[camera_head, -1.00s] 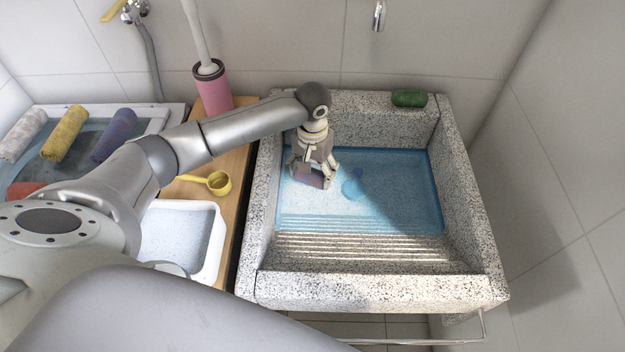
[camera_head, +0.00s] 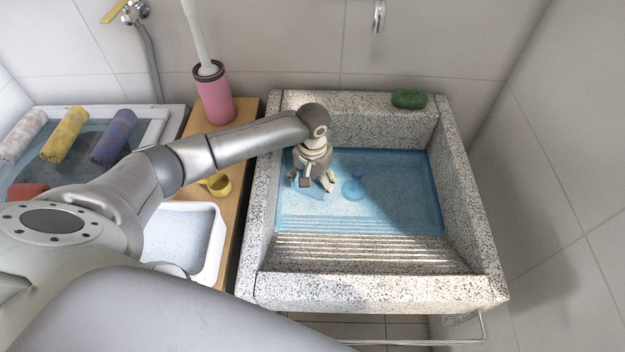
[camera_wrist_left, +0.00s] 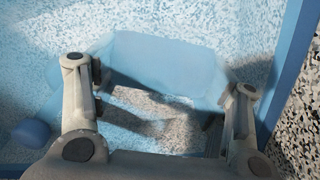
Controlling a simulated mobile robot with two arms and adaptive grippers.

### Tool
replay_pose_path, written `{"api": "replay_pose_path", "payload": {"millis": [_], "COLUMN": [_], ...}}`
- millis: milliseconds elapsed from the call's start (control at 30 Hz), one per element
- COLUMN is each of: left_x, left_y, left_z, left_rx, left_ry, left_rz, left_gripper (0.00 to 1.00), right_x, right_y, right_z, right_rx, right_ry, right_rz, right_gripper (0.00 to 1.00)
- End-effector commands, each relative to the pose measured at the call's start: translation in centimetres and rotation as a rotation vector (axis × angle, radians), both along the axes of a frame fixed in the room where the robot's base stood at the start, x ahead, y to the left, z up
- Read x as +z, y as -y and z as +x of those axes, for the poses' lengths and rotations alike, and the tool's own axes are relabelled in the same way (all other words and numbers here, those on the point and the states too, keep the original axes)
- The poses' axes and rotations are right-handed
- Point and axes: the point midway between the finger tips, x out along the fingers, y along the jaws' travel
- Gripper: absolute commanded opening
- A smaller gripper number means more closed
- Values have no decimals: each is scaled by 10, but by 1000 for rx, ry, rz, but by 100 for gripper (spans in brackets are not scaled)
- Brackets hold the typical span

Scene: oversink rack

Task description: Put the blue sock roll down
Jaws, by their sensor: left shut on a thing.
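The blue sock roll (camera_wrist_left: 165,65) shows in the left wrist view as a pale blue roll spanning the space between the two fingers. My left gripper (camera_head: 316,183) is shut on it, low inside the speckled stone sink (camera_head: 375,290), at the left back part of the basin. The wrist view shows the left gripper (camera_wrist_left: 160,85) with one finger at each end of the roll. In the head view the roll is mostly hidden by the gripper and hard to make out. I cannot tell whether it touches the basin floor. My right gripper is not in view.
Bluish water (camera_head: 400,200) covers the basin floor. A round blue plug-like thing (camera_head: 351,190) lies right of the gripper. A green bar (camera_head: 409,98) sits on the back rim. Left are a yellow scoop (camera_head: 219,188), a pink holder (camera_head: 214,98) and several rolls, including a purple one (camera_head: 114,137).

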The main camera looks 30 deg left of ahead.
Motion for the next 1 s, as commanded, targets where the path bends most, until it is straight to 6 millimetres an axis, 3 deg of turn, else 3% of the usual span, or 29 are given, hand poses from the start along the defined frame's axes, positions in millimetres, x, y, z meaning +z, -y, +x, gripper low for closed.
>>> {"api": "replay_pose_path", "payload": {"millis": [33, 200, 633, 767, 1000], "left_x": [0, 0, 5, 26, 81], "left_y": [0, 0, -1, 0, 0], "left_z": [0, 0, 0, 1, 1], "left_rx": [0, 0, 1, 0, 0], "left_ry": [1, 0, 1, 3, 4], "left_rz": [0, 0, 0, 0, -1], "left_gripper": [70, 91, 91, 91, 91], "right_x": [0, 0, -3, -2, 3], "right_y": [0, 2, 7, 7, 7], "right_z": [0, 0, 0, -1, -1], "right_rx": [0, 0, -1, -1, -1], "right_ry": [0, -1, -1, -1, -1], "right_rz": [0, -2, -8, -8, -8], "right_gripper": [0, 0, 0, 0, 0]}}
